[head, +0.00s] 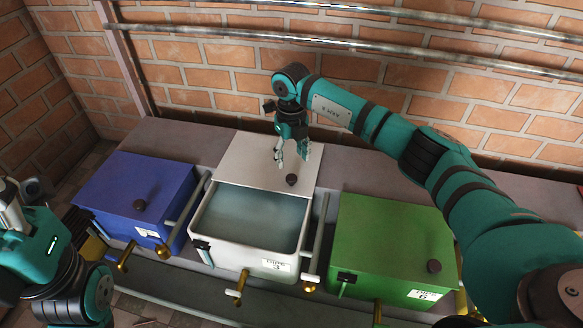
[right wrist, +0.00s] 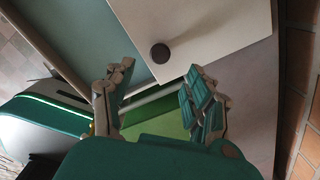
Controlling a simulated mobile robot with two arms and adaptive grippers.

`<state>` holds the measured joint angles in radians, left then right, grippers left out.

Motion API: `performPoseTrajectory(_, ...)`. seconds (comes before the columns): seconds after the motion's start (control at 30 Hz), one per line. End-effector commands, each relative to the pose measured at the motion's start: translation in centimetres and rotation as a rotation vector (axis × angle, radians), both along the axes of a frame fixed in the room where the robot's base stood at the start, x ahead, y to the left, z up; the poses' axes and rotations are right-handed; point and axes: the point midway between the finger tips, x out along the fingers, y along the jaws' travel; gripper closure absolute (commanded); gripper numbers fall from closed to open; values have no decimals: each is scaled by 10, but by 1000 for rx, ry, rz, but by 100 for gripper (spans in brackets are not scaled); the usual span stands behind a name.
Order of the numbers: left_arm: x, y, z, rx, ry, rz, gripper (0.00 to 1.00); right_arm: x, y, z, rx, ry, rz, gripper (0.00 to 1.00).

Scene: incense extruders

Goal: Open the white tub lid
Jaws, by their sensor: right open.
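The white tub (head: 247,259) stands in the middle of the bench. Its flat white lid (head: 262,150) lies back toward the wall, and most of the grey-blue interior (head: 250,216) is uncovered. A dark round knob (head: 291,180) sits near the lid's front edge; it also shows in the right wrist view (right wrist: 160,53). My right gripper (head: 291,158) is open and empty above the lid, just behind the knob. Its spread fingers (right wrist: 160,88) show in the right wrist view, apart from the knob. My left gripper (head: 14,212) is at the left edge, partly cut off.
A blue tub (head: 137,188) stands to the left and a green tub (head: 385,240) to the right, both with lids on. Handles and brass spouts stick out between and in front of them. A brick wall (head: 210,65) with metal pipes is behind.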

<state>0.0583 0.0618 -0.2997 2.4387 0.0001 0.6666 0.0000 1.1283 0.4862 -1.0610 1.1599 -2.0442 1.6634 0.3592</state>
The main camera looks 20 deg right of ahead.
Motion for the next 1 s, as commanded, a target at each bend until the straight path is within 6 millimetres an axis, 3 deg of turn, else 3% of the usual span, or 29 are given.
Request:
performPoseTrajectory(0.13,0,0,0,0,-1,0,60,0,-1,28,-1,-2,0,45)
performPoseTrajectory(0.33,0,0,0,0,-1,0,60,0,-1,44,0,1,-1,45)
performPoseTrajectory(0.83,0,0,0,-1,-1,0,60,-1,1,45,3,3,1,45)
performPoseTrajectory(0.93,0,0,0,-1,4,-1,60,-8,15,39,41,18,28,45)
performPoseTrajectory(1.0,1,0,0,-1,9,0,60,-21,39,30,113,44,72,45)
